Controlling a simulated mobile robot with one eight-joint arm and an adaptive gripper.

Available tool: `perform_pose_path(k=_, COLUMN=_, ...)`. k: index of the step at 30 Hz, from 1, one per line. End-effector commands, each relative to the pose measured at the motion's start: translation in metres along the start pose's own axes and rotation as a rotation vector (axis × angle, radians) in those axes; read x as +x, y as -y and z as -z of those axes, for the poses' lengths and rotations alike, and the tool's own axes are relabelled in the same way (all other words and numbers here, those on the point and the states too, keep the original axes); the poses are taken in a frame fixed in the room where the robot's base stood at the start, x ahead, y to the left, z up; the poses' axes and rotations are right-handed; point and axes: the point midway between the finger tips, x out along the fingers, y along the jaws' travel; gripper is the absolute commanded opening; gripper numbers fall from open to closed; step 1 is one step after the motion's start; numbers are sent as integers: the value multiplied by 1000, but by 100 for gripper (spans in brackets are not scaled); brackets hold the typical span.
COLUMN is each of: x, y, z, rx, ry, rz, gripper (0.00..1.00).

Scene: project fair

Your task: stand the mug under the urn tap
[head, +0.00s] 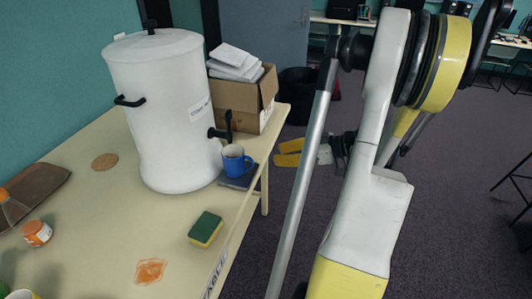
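The blue mug (234,166) stands upright near the table's right edge, on a dark blue flat pad (238,183). It is just below the black tap (221,131) of the large white urn (160,110); its mouth looks roughly under the spout, but exact alignment is hard to judge.
A cardboard box (236,97) with papers stands behind the urn. A black bin (297,90) is on the floor.

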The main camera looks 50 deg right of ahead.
Motion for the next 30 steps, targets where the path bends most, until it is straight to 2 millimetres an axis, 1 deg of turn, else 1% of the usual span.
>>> perform_pose_path(k=1, x=-6, y=0, z=1, rx=1, ry=0, rz=-2, gripper=28)
perform_pose_path(k=3, x=-11, y=0, z=0, rx=1, ry=0, rz=-1, gripper=28)
perform_pose_path(k=8, x=-14, y=0, z=0, rx=1, ry=1, rz=1, gripper=28)
perform_pose_path(k=11, x=-4, y=6, z=7, rx=22, ry=24, rz=15, gripper=28)
perform_pose_path(k=14, x=25, y=26, z=26, rx=92, ry=105, rz=46, gripper=28)
perform_pose_path(k=15, x=41, y=40, z=36, rx=131, ry=155, rz=60, gripper=28)
perform_pose_path(k=17, x=65, y=67, z=51, rx=194, ry=247, rz=72, gripper=28)
perform_pose_path(k=18, x=80, y=88, z=60, rx=231, ry=313, rz=70, gripper=28)
perform_pose_path(k=20, x=97, y=121, z=72, rx=277, ry=407, rz=52, gripper=28)
perform_pose_path(k=21, x=106, y=143, z=78, rx=298, ry=464, rz=33, gripper=28)
perform_pose_path(k=23, x=114, y=175, z=85, rx=319, ry=537, rz=-6, gripper=28)
perform_pose_path(k=24, x=117, y=196, z=88, rx=325, ry=576, rz=-37, gripper=28)
perform_pose_path(k=25, x=118, y=212, z=90, rx=326, ry=601, rz=-63, gripper=28)
perform_pose_path(k=27, x=117, y=244, z=94, rx=319, ry=637, rz=-125, gripper=28)
perform_pose_path(k=30, x=111, y=282, z=98, rx=293, ry=644, rz=-206, gripper=28)
